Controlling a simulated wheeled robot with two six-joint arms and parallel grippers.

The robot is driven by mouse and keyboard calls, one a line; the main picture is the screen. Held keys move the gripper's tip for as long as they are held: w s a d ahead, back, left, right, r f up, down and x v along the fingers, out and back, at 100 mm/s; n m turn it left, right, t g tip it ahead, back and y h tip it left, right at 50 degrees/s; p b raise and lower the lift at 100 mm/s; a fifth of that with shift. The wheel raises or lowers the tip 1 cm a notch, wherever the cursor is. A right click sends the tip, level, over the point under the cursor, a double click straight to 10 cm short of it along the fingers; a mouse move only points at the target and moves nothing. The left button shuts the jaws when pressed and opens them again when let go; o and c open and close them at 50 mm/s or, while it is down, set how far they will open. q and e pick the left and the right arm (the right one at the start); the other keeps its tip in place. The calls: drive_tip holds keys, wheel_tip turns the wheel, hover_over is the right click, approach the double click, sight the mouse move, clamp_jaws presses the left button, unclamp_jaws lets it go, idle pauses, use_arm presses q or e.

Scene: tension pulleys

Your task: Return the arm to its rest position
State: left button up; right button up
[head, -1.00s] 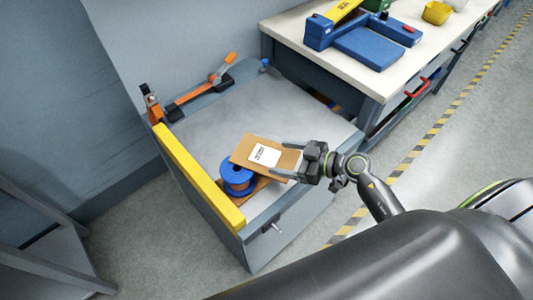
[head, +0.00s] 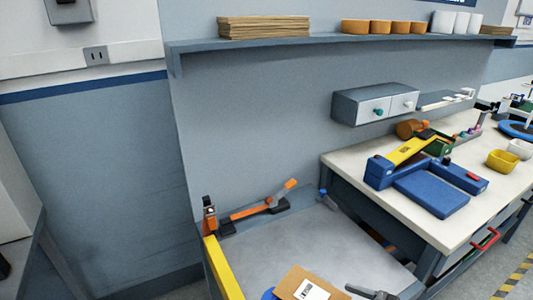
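My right gripper (head: 370,292) shows only in part at the bottom edge of the head view, close to the right edge of a brown cardboard piece (head: 298,287) with a white label. Its fingers are cut off by the frame, so I cannot tell whether they touch the cardboard or are open or shut. A sliver of the blue spool (head: 268,294) shows at the cardboard's left edge; the rest is hidden or out of frame. My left gripper is not in view.
The grey bench top (head: 290,244) has a yellow side rail (head: 222,268) and an orange-and-black bar (head: 250,211). A white workbench with a blue-and-yellow device (head: 430,190) stands at right. A shelf (head: 340,42) runs above; the bench middle is clear.

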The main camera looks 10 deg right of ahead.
drive_tip(key=w+d+r+m+t+h, duration=0.1)
drive_tip(key=d+r+m+t+h, duration=0.55)
drive_tip(key=r+t, duration=0.3)
drive_tip(key=s+d+f+m+g+h, duration=0.4)
drive_tip(key=s+d+m+g+h, duration=0.25)
drive_tip(key=h, duration=0.45)
drive_tip(key=s+a+f+n+g+y, duration=0.25)
drive_tip(key=s+a+f+g, duration=0.2)
drive_tip(key=s, duration=0.25)
drive_tip(key=s+a+f+n+g+y, duration=0.1)
drive_tip(key=s+a+f+g+y, duration=0.2)
drive_tip(key=s+f+g, duration=0.4)
wheel_tip(320, 180, down, 24)
drive_tip(key=s+d, duration=0.1)
drive_tip(key=d, duration=0.1)
drive_tip(key=s+a+f, duration=0.1)
drive_tip(key=s+f, duration=1.3)
drive_tip(key=s, duration=0.1)
drive_tip(key=shift+a+f+g+y, duration=0.25)
drive_tip(key=shift+f+g+y, duration=0.05)
drive_tip(key=shift+g+y, duration=0.15)
